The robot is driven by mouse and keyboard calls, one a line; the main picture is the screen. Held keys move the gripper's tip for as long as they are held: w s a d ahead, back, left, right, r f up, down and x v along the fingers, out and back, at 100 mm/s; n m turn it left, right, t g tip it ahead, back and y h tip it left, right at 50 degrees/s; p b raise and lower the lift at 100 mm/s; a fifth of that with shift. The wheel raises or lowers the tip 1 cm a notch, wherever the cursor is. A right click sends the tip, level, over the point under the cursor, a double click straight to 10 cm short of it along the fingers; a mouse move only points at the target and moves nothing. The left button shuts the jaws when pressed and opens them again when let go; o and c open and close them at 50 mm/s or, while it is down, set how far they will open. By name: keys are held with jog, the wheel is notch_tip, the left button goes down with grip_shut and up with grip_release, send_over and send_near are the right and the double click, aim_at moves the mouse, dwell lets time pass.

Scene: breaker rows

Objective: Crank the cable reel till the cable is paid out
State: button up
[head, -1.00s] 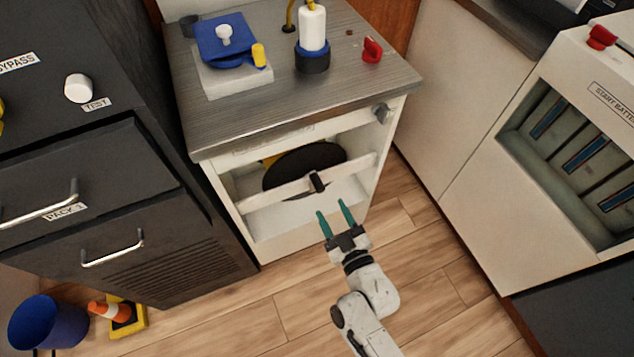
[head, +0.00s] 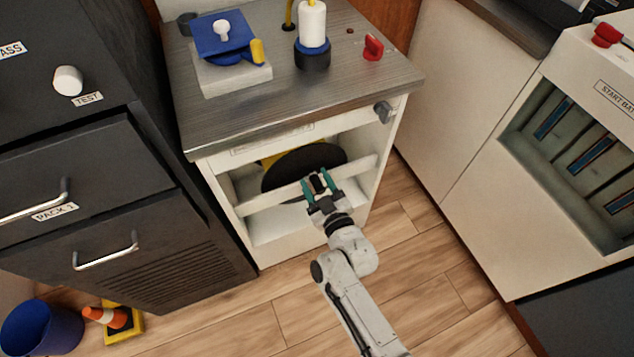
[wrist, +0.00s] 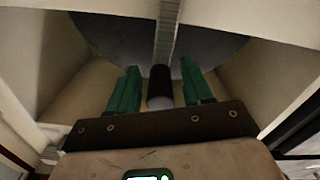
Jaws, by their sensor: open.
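The cable reel (head: 288,166) is a large dark disc inside the open white cabinet. It also shows as a grey disc in the wrist view (wrist: 120,38). A black crank handle (wrist: 160,82) sticks out at the front of it, and a grey bar (wrist: 167,30) runs up from behind the handle. My gripper (head: 316,181) is open at the cabinet front, with one green finger on each side of the handle. In the wrist view a gap shows between the handle and each finger.
A white rail (head: 357,170) crosses the cabinet opening. The cabinet's worktop (head: 375,86) overhangs above. A dark drawer unit (head: 110,205) stands close on the left, a white battery cabinet (head: 490,165) on the right. The wooden floor (head: 430,260) in front is clear.

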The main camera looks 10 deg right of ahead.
grip_shut()
dwell(0.4)
jog(key=shift+r, duration=0.1)
